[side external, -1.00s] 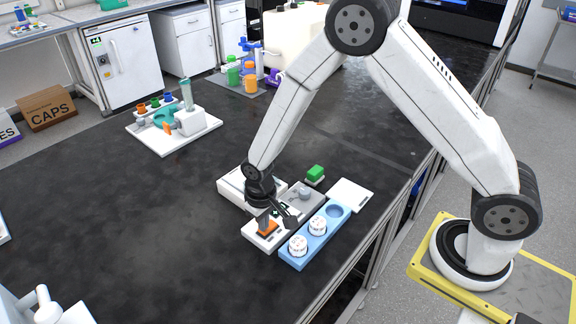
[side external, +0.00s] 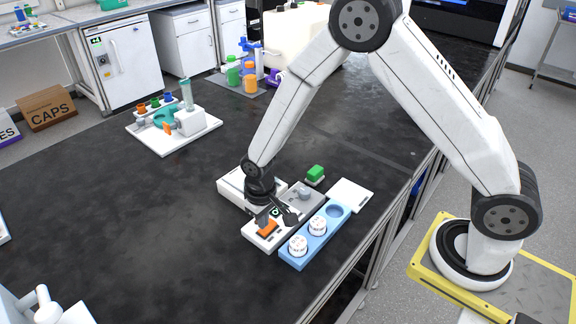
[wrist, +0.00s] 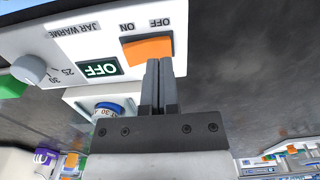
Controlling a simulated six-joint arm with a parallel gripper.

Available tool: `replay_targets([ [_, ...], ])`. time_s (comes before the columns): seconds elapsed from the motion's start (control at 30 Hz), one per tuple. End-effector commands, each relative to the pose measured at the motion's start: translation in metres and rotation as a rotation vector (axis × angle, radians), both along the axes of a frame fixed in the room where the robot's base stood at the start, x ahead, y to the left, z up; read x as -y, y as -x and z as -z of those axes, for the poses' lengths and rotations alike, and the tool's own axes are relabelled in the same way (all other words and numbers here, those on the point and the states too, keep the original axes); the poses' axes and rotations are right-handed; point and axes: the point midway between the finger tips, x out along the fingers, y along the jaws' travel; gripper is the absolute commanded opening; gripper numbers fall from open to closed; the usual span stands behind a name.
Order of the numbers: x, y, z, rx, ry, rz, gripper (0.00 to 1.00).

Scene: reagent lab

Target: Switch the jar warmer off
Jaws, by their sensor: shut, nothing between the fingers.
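The jar warmer (side external: 256,239) is a white unit near the bench's right edge in the side view. Its labelled panel (wrist: 75,28) fills the upper left of the wrist view, seen upside down. The orange rocker switch (wrist: 147,49) has ON and OFF marked beside it; it also shows in the side view (side external: 268,229). The dark green display (wrist: 98,68) reads OFF. My gripper (wrist: 158,64) is shut and empty, its fingertips close to the switch on the OFF-label side. I cannot tell whether they touch it. In the side view my gripper (side external: 262,223) is over the warmer.
A grey knob (wrist: 29,69) sits on the panel. A blue tray (side external: 291,263) with two white-lidded jars (side external: 298,245) stands beside the warmer. Bench (side external: 130,220) to the left is clear.

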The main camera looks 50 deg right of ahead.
Motion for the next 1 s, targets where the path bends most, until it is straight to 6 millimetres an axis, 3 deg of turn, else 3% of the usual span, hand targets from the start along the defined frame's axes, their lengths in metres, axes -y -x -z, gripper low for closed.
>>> replay_targets([
  [1.0,0.0,0.0,-0.055,0.001,0.0,0.0,0.0],
])
